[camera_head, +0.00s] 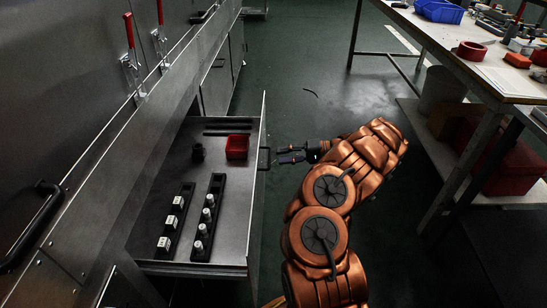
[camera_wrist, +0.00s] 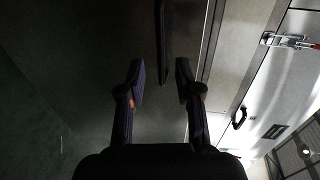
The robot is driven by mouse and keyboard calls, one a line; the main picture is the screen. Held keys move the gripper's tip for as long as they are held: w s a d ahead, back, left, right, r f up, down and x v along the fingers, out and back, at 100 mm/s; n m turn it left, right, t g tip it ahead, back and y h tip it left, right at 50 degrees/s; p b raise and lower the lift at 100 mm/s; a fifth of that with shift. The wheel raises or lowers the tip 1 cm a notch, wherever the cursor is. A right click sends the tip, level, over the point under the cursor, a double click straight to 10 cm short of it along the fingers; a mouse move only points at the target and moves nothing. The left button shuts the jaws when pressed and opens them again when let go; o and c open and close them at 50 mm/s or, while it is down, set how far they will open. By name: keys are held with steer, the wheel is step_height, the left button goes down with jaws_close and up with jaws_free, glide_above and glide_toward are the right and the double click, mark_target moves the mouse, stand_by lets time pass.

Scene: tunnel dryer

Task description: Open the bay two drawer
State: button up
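The drawer (camera_head: 228,255) stands pulled out from the metal dryer on the left, its inside in view from above. Whether it is the bay two drawer I cannot read. Its dark handle (camera_head: 264,158) is on the front panel, facing right. My gripper (camera_head: 282,157) points left at the handle, just right of it. In the wrist view my gripper (camera_wrist: 160,78) has its two fingers apart with nothing held between them. The dark handle bar (camera_wrist: 161,42) shows just beyond the fingertips, roughly in line with the gap. No contact is visible.
The drawer holds a red bin (camera_head: 237,146), a black rack with several white-topped pieces (camera_head: 209,215) and a strip of labelled blocks (camera_head: 175,220). Red-handled clamps (camera_head: 129,55) line the dryer. A workbench (camera_head: 455,50) stands at right.

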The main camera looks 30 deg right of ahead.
steer(key=v, duration=0.6)
steer(key=shift+s+d, duration=0.15)
steer(key=shift+d, duration=0.1)
steer(key=shift+r, duration=0.1)
